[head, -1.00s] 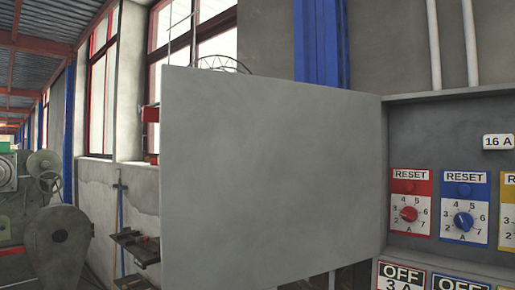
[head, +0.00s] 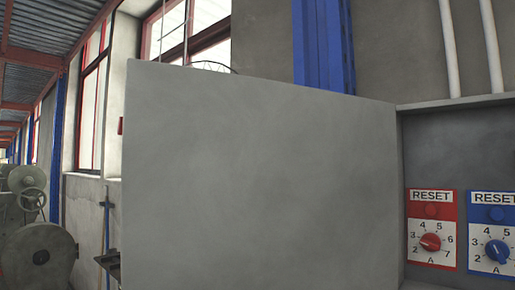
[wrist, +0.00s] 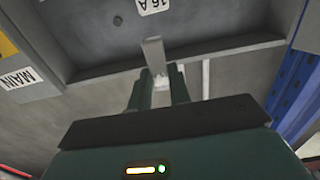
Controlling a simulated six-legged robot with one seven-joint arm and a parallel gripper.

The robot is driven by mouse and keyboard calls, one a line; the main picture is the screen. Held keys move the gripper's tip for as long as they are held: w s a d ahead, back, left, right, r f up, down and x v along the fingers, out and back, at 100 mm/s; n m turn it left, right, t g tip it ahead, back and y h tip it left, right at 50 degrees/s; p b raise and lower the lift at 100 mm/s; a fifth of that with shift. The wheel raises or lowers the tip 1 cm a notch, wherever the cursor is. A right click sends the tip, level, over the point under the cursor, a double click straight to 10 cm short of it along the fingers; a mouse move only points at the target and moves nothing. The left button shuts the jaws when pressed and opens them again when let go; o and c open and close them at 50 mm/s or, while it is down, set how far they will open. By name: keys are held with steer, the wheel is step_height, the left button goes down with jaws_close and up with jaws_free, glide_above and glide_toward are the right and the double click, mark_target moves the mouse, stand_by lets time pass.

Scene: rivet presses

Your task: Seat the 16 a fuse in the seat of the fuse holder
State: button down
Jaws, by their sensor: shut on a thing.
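In the wrist view my gripper (wrist: 160,88) has two dark green fingers, shut on a small pale piece (wrist: 160,80), most likely the 16 A fuse. A flat grey bar (wrist: 153,53) shows just past the fingertips; I cannot tell if it belongs to the held piece. A white 16 A label (wrist: 153,4), upside down, is on the grey panel beyond, cut by the top edge. I cannot make out the fuse holder's seat. My gripper is not in the head view.
In the head view a large grey cabinet door (head: 260,180) stands open left of the cabinet. Inside are a red RESET dial (head: 431,242) and a blue one (head: 497,250). The wrist view shows a MAIN label (wrist: 17,79) and a blue column (wrist: 295,85). Machines stand far left.

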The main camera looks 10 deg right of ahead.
steer(key=w+d+f, duration=0.3)
steer(key=w+d, duration=0.5)
steer(key=shift+d+f, duration=0.25)
steer(key=shift+f, duration=0.1)
steer(key=c, duration=1.3)
jaws_free()
steer(key=shift+c, duration=0.2)
steer(key=shift+o, duration=0.2)
steer(key=shift+a+r, duration=0.1)
